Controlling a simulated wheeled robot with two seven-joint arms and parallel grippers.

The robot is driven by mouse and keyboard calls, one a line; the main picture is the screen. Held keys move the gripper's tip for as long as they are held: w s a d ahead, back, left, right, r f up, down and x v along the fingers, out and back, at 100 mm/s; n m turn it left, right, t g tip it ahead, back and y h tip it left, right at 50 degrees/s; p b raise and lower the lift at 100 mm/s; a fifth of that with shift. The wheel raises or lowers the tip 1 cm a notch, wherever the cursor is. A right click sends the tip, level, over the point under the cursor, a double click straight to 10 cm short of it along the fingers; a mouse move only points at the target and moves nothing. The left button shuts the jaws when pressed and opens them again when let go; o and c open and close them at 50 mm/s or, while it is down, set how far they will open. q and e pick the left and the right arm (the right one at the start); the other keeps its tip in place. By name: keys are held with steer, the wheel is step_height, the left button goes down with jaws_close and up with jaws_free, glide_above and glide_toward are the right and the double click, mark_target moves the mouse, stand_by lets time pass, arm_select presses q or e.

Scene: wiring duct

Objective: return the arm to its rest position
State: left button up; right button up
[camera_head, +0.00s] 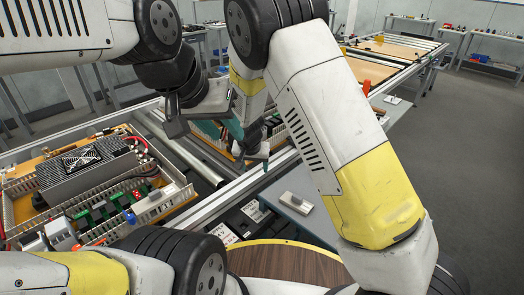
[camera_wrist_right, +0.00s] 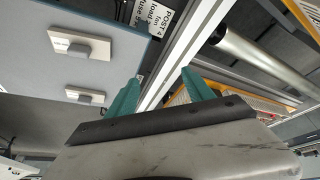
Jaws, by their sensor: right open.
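My left arm comes in along the top left of the head view. Its dark gripper (camera_head: 178,118) hangs over the right edge of the equipment panel (camera_head: 14,213). Its fingers are partly hidden, so whether it is open or shut is unclear. My right arm is bent up high on the right and reaches down to its gripper (camera_head: 238,150), right of and a little below the left one, above the conveyor rails. In the right wrist view the two teal fingertips (camera_wrist_right: 160,92) stand apart with nothing between them. The two grippers are close together in the head view.
The panel holds a grey finned power unit (camera_head: 88,165), slotted ducts and wiring. A metal roller (camera_head: 195,158) runs beside it. A grey surface carries a small pale block (camera_head: 296,202); two blocks (camera_wrist_right: 82,46) show in the wrist view. A round wooden top (camera_head: 285,262) is in front. Open floor lies right.

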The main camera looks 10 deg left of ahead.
steer(key=s+d+r+y, duration=0.1)
steer(key=s+d+r, duration=0.3)
steer(key=d+r, duration=0.5)
steer(key=s+d+r+y, duration=0.1)
steer(key=s+d+r, duration=0.2)
steer(key=d+r, duration=0.7)
steer(key=s+d+r, duration=0.4)
steer(key=s+r, duration=0.1)
steer(key=s, duration=0.3)
steer(key=s+d+r+t, duration=0.1)
steer(key=s+d+r, duration=0.3)
steer(key=s, duration=0.5)
steer(key=shift+s+r+n+t, duration=0.15)
steer(key=shift+r+n+t, duration=0.15)
steer(key=shift+r, duration=0.25)
